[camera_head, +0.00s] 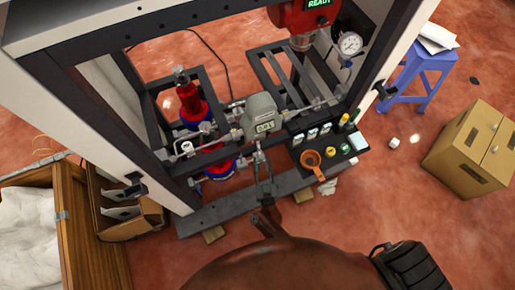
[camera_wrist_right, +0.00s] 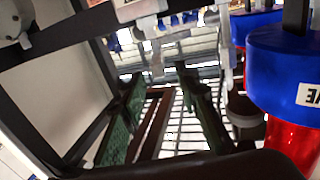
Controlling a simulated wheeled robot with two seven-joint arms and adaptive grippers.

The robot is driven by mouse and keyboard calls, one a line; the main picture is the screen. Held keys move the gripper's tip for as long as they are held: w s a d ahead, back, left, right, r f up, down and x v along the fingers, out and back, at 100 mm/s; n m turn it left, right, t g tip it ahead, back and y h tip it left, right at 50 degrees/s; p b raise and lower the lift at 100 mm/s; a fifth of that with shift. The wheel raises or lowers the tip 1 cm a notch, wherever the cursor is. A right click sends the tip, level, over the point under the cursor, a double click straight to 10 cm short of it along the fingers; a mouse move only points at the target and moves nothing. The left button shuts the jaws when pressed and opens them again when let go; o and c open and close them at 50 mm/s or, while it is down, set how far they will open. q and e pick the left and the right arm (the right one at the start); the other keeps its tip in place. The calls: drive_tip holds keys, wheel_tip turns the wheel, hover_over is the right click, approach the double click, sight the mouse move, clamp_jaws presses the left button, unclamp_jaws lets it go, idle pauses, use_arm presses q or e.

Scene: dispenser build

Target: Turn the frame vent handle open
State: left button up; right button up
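A metal pipe line with small silver fittings crosses the dark frame (camera_head: 215,215) in the head view, with a grey meter body (camera_head: 262,115) at its middle. A small pale fitting (camera_head: 187,148) stands on the line's left part. I cannot tell for sure which part is the vent handle. My right gripper (camera_head: 262,155) is just below the meter. In the right wrist view its two fingers (camera_wrist_right: 160,75) are apart, with a pale grey hanging lever-like part (camera_wrist_right: 156,58) near their tips. I see nothing held; contact is unclear. My left gripper is not in view.
Red and blue cylinders (camera_head: 189,100) stand at the frame's left, and one blue body (camera_wrist_right: 290,70) is close on the wrist view's right. A black tray (camera_head: 345,155) and orange funnel (camera_head: 311,159) are at right. A cardboard box (camera_head: 465,150) and blue stool (camera_head: 420,75) stand farther right.

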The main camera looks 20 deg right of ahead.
sight(259, 149)
drive_tip(key=b+x, duration=0.1)
drive_tip(key=x, duration=0.3)
drive_tip(key=shift+f, duration=0.1)
drive_tip(key=shift+b+x, duration=0.4)
drive_tip(key=shift+x, duration=0.5)
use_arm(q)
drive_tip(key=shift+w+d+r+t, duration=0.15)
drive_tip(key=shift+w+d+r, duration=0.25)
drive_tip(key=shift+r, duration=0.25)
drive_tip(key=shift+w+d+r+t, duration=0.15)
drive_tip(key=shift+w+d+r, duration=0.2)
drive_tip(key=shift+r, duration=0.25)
use_arm(e)
drive_tip(key=shift+w+d, duration=0.1)
drive_tip(key=shift+w, duration=0.35)
clamp_jaws()
